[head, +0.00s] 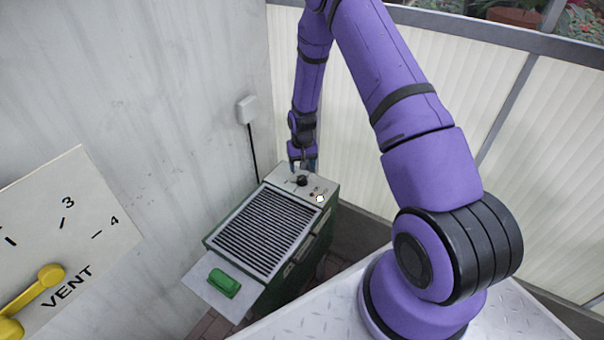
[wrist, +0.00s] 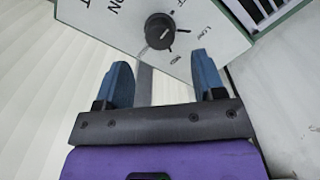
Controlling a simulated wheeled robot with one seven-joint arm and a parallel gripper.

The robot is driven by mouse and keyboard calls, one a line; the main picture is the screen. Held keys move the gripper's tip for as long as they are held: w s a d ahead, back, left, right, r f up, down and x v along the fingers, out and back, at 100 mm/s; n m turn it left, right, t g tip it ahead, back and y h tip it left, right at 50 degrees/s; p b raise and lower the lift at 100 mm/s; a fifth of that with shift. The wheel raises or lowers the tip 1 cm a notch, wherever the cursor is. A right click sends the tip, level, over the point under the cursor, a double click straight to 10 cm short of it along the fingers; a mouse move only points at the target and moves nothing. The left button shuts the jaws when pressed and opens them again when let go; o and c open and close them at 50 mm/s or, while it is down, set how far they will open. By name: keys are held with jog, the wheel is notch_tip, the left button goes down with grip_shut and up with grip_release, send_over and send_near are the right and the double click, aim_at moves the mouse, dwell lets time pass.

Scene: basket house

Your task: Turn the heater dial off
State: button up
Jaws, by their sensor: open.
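The heater (head: 318,243) is a green box with a dark slatted grille, standing by the wall. Its black round dial (wrist: 160,31) sits on a pale panel marked ON, LOW and other partly cut-off lettering. The dial also shows in the head view (head: 301,180), small, just below my gripper. My gripper (wrist: 166,78) is open and empty, with its two blue fingers apart. The fingertips point toward the panel, and the dial lies just beyond them, between their lines. They do not appear to touch it. In the head view my gripper (head: 303,165) hangs over the panel's far end.
A green object (head: 224,283) lies on the heater's front plate. A white wall box (head: 247,109) with a black cable is on the wall behind. A VENT panel with a yellow lever (head: 40,288) is at the left. Pale slatted walling stands close behind my arm.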

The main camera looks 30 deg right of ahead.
jog(key=shift+r, duration=2.4)
notch_tip(320, 180, up, 17)
jog(key=t, duration=0.1)
send_over(302, 177)
jog(key=s+a, duration=0.2)
jog(key=a, duration=0.1)
jog(key=s+a+r+n+t, duration=0.15)
jog(key=s+r, duration=0.45)
jog(key=r, duration=0.7)
jog(key=s+a+r+t, duration=0.1)
jog(key=s+a+r, duration=0.1)
jog(key=s+r, duration=0.3)
jog(key=s+a+r+n, duration=0.1)
jog(key=s+r, duration=0.4)
jog(key=s, duration=0.8)
jog(key=s+a+r+n+t, duration=0.1)
jog(key=s+r, duration=0.3)
jog(key=s, duration=0.4)
jog(key=shift+s+a+r+t, duration=0.35)
jog(key=shift+s+a+r, duration=0.05)
jog(key=shift+a, duration=0.5)
